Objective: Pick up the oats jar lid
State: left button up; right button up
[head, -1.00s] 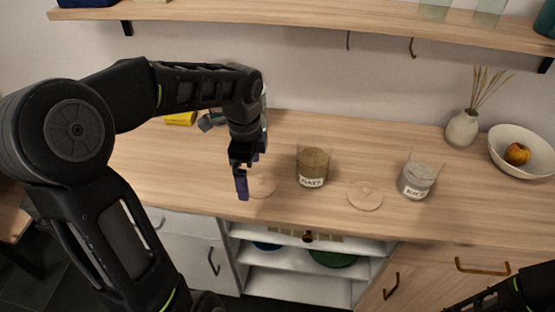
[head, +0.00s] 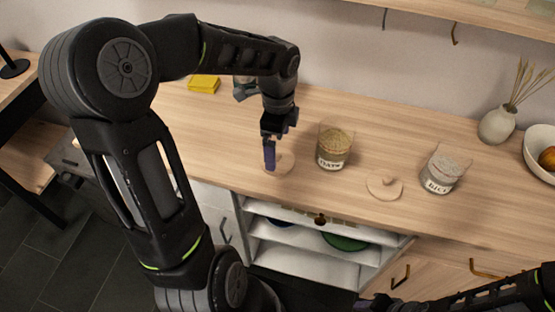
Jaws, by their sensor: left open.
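The oats jar (head: 333,148) is a clear jar of grain labelled OATS, standing open on the wooden counter. A round wooden lid (head: 286,164) lies flat on the counter just left of it, partly hidden by my left gripper. My left gripper (head: 270,157) points down at the lid's left side with its jaws open; whether it touches the lid I cannot tell. A second round wooden lid (head: 384,186) with a small knob lies between the oats jar and the rice jar (head: 441,172). Part of my right arm shows at the lower right; its fingertips are not clear.
A vase (head: 497,125) with dry stems and a white bowl (head: 541,150) with fruit stand at the right. A yellow item (head: 204,84) lies at the back left. Open shelves (head: 300,251) sit below the counter's front edge. A wall shelf (head: 500,20) hangs above.

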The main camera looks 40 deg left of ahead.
pick_arm(q)
jog(key=shift+w+a+f+p, duration=0.1)
jog(key=shift+f+p, duration=0.1)
jog(key=shift+f, duration=1.1)
jog(key=shift+a+f+p, duration=0.1)
jog(key=shift+f+p, duration=0.1)
jog(key=shift+f, duration=1.1)
jog(key=shift+c, duration=0.2)
jog(key=c, duration=1.2)
